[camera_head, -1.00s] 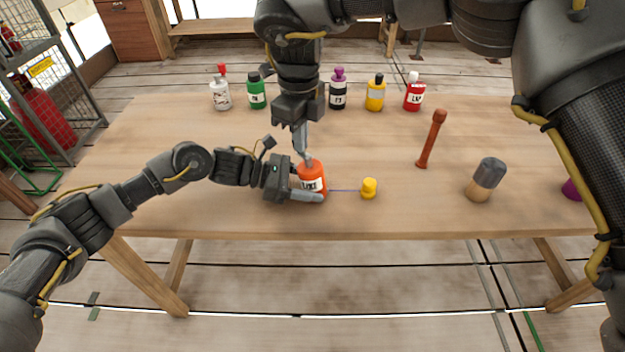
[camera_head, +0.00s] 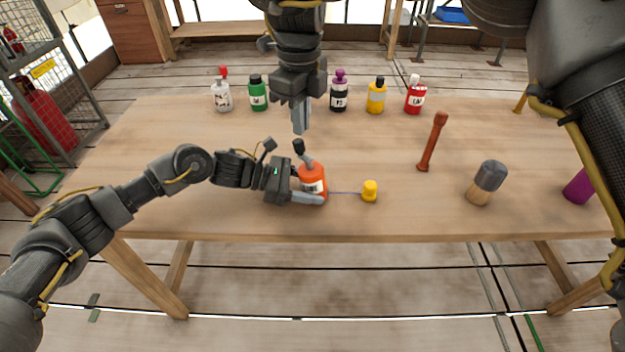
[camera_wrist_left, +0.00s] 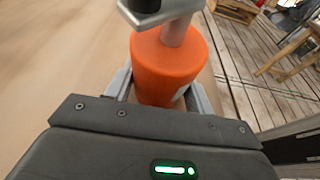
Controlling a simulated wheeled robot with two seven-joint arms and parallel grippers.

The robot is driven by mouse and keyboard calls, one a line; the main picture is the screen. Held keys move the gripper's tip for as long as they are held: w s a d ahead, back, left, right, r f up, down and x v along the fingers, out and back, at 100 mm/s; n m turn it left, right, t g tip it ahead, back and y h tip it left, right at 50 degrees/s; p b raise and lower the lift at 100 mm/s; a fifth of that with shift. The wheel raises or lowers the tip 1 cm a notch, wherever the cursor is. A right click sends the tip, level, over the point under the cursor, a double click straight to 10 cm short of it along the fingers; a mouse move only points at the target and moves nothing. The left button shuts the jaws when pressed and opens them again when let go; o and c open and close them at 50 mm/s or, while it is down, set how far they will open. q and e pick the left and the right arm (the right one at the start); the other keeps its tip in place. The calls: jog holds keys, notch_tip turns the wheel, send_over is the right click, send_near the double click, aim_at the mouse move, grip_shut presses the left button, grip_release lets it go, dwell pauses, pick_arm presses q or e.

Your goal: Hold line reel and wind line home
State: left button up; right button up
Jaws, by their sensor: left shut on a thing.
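The orange line reel (camera_head: 312,180) stands upright near the front edge of the table, with a white label on its side. A grey crank with a dark knob (camera_head: 299,146) rises from its top, leaning left. A thin line (camera_head: 345,192) runs from the reel to a small yellow piece (camera_head: 370,191) on its right. My left gripper (camera_head: 310,197) is shut around the reel; its fingers flank the orange body (camera_wrist_left: 168,62) in the left wrist view. My right gripper (camera_head: 300,128) hangs above and behind the crank knob, apart from it; its fingers appear edge-on.
Several labelled bottles stand along the back, including a green one (camera_head: 257,93) and a yellow one (camera_head: 376,96). A brown-red upright tool (camera_head: 433,142), a grey-and-tan cylinder (camera_head: 486,183) and a purple object (camera_head: 578,187) stand to the right. The left tabletop is mostly clear.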

aim_at(303, 144)
jog(key=o, duration=0.5)
jog(key=shift+f+y, duration=0.4)
jog(key=shift+f, duration=0.1)
jog(key=shift+c, duration=0.2)
jog(key=shift+o, duration=1.4)
jog(key=d+y, duration=0.1)
jog(key=d+f+n+y, duration=0.1)
jog(key=y, duration=0.1)
jog(key=w+f+y, duration=0.1)
jog(key=y, duration=0.1)
jog(key=shift+d+f+n, duration=0.25)
jog(key=shift+d+n, duration=0.05)
jog(key=shift+d, duration=0.1)
jog(key=f+t+y, duration=0.1)
jog(key=s+f+t+y, duration=0.1)
jog(key=shift+s+d+f+y, duration=0.1)
jog(key=shift+d+f+y, duration=0.05)
jog(key=shift+d+y, duration=0.25)
jog(key=s+d+r+m+t+y, duration=0.2)
jog(key=s+d+t+y, duration=0.1)
jog(key=d+t, duration=0.2)
jog(key=x, duration=1.2)
jog(key=shift+w, duration=0.1)
jog(key=shift+c, duration=0.4)
jog(key=shift+t, duration=0.3)
grip_shut()
